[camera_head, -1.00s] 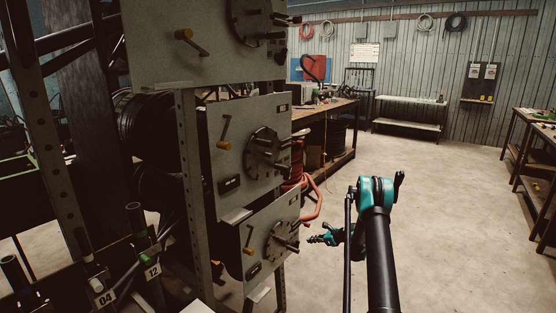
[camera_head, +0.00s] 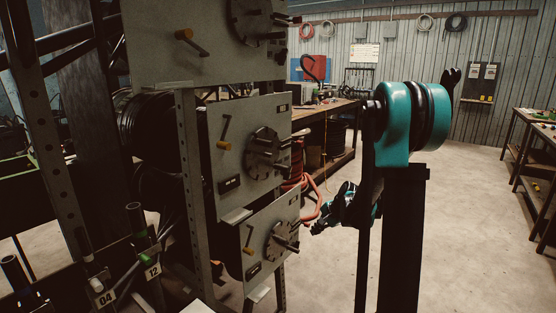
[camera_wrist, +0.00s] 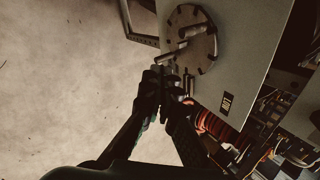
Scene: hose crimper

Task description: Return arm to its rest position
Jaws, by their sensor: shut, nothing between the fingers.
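My gripper (camera_head: 320,226) is low in the head view, just right of the lowest grey reel panel (camera_head: 268,238). It is partly overlapped by my own arm, which stands folded in the right half of that view. In the wrist view my gripper (camera_wrist: 163,102) has its dark fingers together, with nothing seen between them. There the fingers appear close to a grey panel (camera_wrist: 240,60) with a round hub (camera_wrist: 192,40). I cannot tell whether they touch it.
Crank panels on a steel rack (camera_head: 200,210) fill the left side. A red hose (camera_head: 312,209) hangs behind the lowest panel. A workbench (camera_head: 335,115) stands behind, and another table (camera_head: 530,150) is at the right. The concrete floor (camera_head: 470,240) at right is clear.

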